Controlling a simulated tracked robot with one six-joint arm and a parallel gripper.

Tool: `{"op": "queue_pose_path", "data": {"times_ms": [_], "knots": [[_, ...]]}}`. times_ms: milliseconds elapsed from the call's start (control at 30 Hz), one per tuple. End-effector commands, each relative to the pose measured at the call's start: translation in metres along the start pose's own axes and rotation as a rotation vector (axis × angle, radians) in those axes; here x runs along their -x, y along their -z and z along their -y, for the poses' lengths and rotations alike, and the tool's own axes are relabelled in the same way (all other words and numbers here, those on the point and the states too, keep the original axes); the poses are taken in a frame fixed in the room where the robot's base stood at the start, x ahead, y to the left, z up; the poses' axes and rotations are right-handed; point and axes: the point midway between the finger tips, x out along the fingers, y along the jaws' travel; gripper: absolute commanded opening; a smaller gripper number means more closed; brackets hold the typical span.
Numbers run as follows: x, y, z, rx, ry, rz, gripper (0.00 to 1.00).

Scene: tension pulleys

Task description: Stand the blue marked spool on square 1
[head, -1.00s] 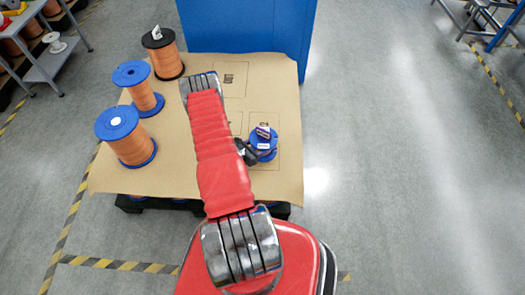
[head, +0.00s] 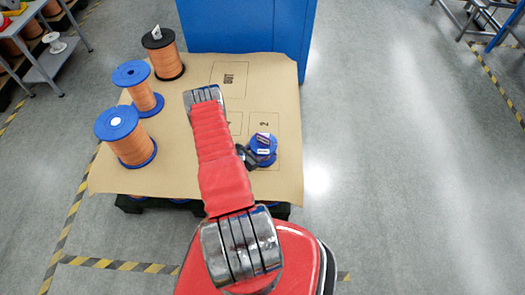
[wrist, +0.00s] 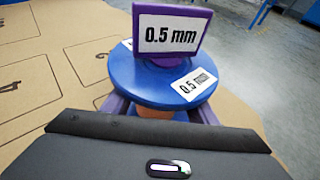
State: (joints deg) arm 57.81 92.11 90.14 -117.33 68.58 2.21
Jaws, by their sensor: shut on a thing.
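A small blue spool (head: 262,158) carries "0.5 mm" labels and a purple-framed tag on its top. In the wrist view the spool (wrist: 135,82) is upright or nearly so, with a little orange winding below its blue flange. My gripper (head: 248,155) is shut on it; purple fingers (wrist: 205,112) flank it in the wrist view. The spool is at the front part of square 2 (head: 264,124); I cannot tell whether it touches the board. Another outlined square (head: 236,118), left of square 2, is mostly hidden by my arm, its number unreadable.
Two larger blue-flanged spools with orange winding, one with a white dot (head: 117,122) and one plain (head: 132,73), stand at the left of the brown board (head: 285,80). A black-flanged spool (head: 158,38) stands behind them. The OUT square (head: 229,78) is empty. A blue cabinet (head: 245,25) stands behind.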

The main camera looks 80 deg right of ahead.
Motion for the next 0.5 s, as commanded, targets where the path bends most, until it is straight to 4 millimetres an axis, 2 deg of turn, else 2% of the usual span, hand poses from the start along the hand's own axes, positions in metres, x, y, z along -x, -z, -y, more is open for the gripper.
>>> {"op": "queue_pose_path", "data": {"times_ms": [267,300,500], "knots": [[-0.0008,0.0008,-0.0005,-0.001,0.000,0.002,0.10],[-0.0006,0.0014,0.0000,0.000,0.000,0.000,0.56],[-0.0006,0.0013,0.0002,0.000,0.000,0.000,0.70]]}}
